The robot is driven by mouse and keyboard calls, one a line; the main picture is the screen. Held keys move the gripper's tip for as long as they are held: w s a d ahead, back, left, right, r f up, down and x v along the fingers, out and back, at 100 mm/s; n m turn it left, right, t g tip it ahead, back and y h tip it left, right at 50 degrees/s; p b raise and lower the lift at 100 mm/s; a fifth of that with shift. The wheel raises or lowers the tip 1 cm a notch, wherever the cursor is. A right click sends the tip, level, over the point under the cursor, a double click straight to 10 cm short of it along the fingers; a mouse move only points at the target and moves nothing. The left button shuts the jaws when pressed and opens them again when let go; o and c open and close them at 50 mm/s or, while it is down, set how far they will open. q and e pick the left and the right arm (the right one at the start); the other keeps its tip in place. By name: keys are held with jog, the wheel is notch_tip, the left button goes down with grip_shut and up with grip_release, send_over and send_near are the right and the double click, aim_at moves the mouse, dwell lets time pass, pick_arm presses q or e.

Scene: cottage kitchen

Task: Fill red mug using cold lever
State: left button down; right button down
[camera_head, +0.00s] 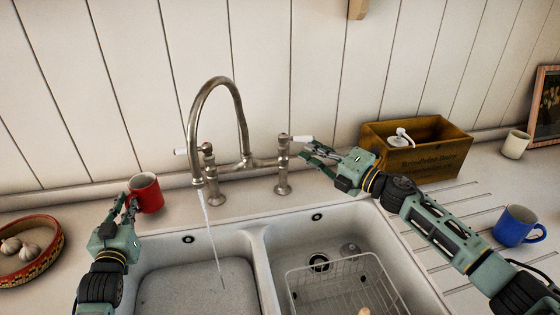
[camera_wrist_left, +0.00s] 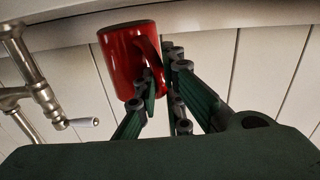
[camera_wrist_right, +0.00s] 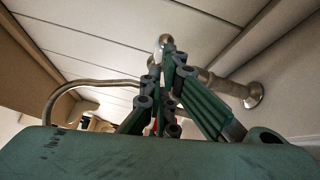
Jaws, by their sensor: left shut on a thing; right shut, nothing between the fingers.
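The red mug (camera_head: 146,192) is at the back left of the sink, left of the falling water. My left gripper (camera_head: 129,207) is shut on its handle, which also shows between the fingers in the left wrist view (camera_wrist_left: 122,62). A thin water stream (camera_head: 211,240) falls from the spout into the left basin. My right gripper (camera_head: 312,157) is shut and empty, close to the right lever; contact cannot be told.
The double sink has a left basin (camera_head: 180,285) and a right basin with a wire rack (camera_head: 335,280). A bowl of garlic (camera_head: 50,262) stands at far left. A wooden crate (camera_head: 440,170), a blue mug (camera_head: 515,225) and a cream cup (camera_head: 515,145) stand on the right.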

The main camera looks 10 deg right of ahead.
pick_arm(q)
jog(key=shift+w+a, duration=0.1)
jog(key=shift+w, duration=0.1)
jog(key=shift+w+d+f, duration=0.1)
jog(key=shift+w+d, duration=0.15)
pick_arm(e)
jog(key=shift+w+d, duration=0.45)
jog(key=shift+w, duration=0.3)
jog(key=shift+s, duration=0.1)
